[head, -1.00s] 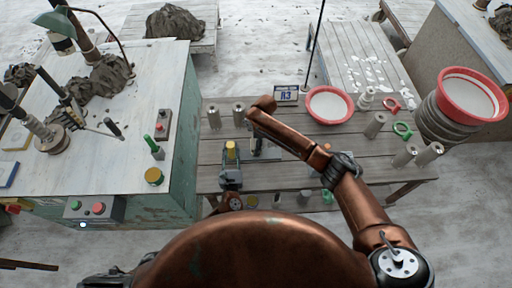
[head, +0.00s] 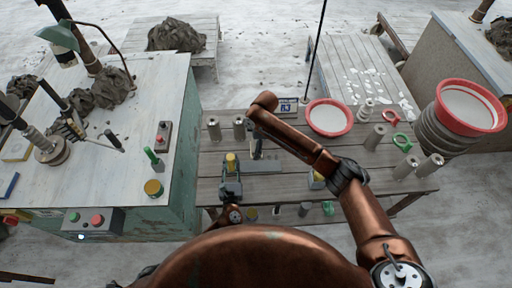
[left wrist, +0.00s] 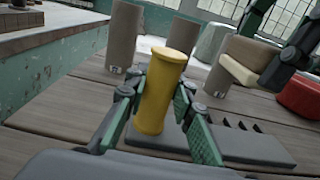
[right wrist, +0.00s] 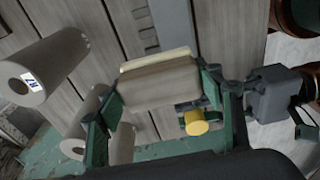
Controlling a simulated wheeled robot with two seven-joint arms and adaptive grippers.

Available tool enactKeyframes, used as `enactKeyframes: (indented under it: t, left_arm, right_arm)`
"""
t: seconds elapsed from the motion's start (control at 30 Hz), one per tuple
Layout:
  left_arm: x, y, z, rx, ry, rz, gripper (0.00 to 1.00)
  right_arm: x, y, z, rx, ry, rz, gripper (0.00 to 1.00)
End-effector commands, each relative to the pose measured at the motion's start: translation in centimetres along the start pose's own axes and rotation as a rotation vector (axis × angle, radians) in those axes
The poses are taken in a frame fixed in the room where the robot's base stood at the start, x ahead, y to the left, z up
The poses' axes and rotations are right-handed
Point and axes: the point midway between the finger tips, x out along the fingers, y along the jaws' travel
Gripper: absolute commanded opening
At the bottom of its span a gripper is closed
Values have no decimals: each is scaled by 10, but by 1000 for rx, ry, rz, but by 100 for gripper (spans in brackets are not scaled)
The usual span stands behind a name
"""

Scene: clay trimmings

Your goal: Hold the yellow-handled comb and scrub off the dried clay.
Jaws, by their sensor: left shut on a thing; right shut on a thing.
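The comb's yellow handle (left wrist: 160,92) stands upright between the fingers of my left gripper (left wrist: 158,112), which is shut on it. Its grey toothed bar (left wrist: 245,148) extends to the right at table level; I cannot tell whether it touches the planks. In the head view the yellow handle (head: 231,162) shows above my left gripper (head: 231,186). My right gripper (right wrist: 160,95) is shut on a tan brush (right wrist: 160,84) with a cream edge. In the left wrist view the brush (left wrist: 250,62) is beyond the bar, apart from it. I cannot make out dried clay on the comb.
Grey cylinders (head: 213,128) stand at the table's back left, close to my grippers. A green-sided workbench (head: 178,190) borders the left. Bare planks (head: 285,190) lie in front.

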Motion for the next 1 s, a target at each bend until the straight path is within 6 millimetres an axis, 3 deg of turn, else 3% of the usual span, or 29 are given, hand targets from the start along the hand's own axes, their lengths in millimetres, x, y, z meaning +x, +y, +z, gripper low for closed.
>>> enactKeyframes:
  t: [0.27, 0.3, 0.57, 0.87, 1.0]
  left_arm:
    - [0, 0, 0, 0, 0, 1, 0]
    - [0, 0, 0, 0, 0, 1, 25]
    - [0, 0, 0, 0, 0, 1, 42]
    - [-1, 0, 0, 0, 0, 0, 43]
    - [-14, 1, -1, 0, 2, 0, 43]
  right_arm:
    - [0, 0, 0, 0, 0, 1, 35]
    - [0, 0, 0, 0, 0, 1, 35]
    - [0, 0, 0, 0, 1, 1, 35]
    - [0, 0, 0, 0, 1, 1, 35]
    - [0, 0, 0, 0, 1, 1, 35]
